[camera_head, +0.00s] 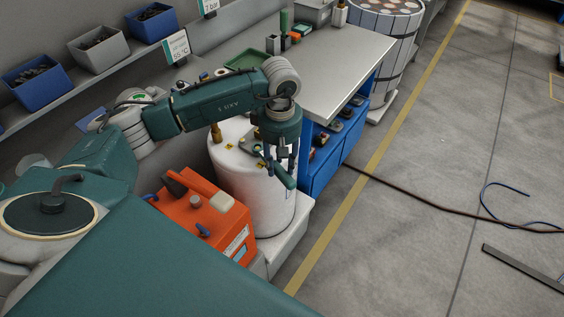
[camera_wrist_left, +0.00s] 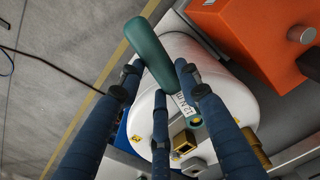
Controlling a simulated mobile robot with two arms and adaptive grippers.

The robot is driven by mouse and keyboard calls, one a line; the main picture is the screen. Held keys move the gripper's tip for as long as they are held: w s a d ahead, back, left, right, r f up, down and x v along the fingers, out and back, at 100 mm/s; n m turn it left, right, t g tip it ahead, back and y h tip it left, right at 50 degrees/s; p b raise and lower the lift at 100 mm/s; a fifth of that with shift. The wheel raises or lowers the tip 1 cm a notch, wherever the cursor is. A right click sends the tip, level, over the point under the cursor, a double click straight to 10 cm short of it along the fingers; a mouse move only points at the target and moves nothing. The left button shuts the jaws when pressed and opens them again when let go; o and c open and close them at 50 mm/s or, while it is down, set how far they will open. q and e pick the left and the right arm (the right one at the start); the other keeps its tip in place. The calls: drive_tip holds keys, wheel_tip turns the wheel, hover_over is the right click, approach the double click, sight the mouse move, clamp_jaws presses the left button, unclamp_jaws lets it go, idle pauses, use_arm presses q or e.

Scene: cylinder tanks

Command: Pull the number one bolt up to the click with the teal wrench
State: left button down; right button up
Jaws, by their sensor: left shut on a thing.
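My left gripper (camera_head: 281,163) hangs over the white cylinder tank (camera_head: 250,195) in the head view. It is shut on the teal wrench (camera_head: 281,176), whose handle slopes down toward the tank's right side. In the left wrist view the wrench (camera_wrist_left: 153,55) runs between the blue fingers (camera_wrist_left: 153,84), with a printed torque label near its lower end. That end lies over the lid of the tank (camera_wrist_left: 222,85), close to a brass block (camera_wrist_left: 183,143). The number one bolt cannot be made out, and I cannot tell whether the wrench sits on it. My right gripper is out of view.
An orange machine (camera_head: 205,218) with a handle stands close in front of the tank. A brass fitting (camera_head: 217,132) rises from the lid's left side. A workbench (camera_head: 325,70) with blue drawers stands behind.

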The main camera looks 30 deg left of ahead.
use_arm(q)
drive_tip(key=shift+s+a+m+b, duration=0.3)
drive_tip(key=shift+s+m, duration=0.45)
drive_tip(key=shift+m, duration=0.15)
drive_tip(key=shift+s+a+m+b, duration=0.55)
drive_tip(key=shift+s+m+b, duration=0.3)
drive_tip(key=shift+m, duration=0.25)
